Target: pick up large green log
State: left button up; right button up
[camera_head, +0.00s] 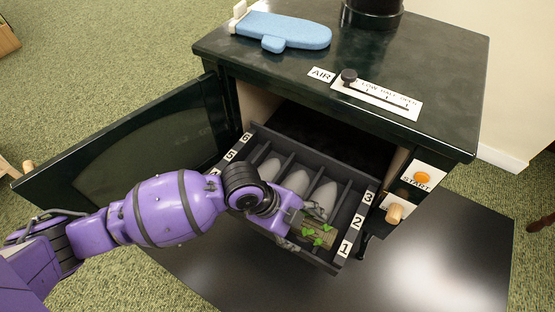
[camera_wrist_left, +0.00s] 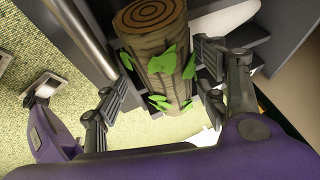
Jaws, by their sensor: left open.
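A brown log with green leaves on it (camera_head: 325,238) lies in the front compartment of the dark numbered rack (camera_head: 333,267), beside label 1. In the left wrist view the log (camera_wrist_left: 158,55) shows its ringed end at the top. My left gripper (camera_head: 308,236) is over the log and hides part of it. In the left wrist view my left gripper (camera_wrist_left: 165,82) is open, with one finger on each side of the log. The right finger is close to the bark; I cannot tell whether it touches. My right gripper is not in view.
The rack sticks out of the open dark stove (camera_head: 440,120) and holds several pale pieces (camera_head: 299,180) in its other compartments. The stove door (camera_head: 130,160) stands open at left. A blue padded item (camera_head: 285,30) lies on top. An orange START button (camera_head: 422,178) is at right.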

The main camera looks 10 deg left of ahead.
pick_arm(q)
jog(key=shift+w+d+r, duration=0.15)
jog(key=shift+w+r, duration=0.2)
jog(key=shift+r, duration=0.05)
jog(key=c, duration=1.4)
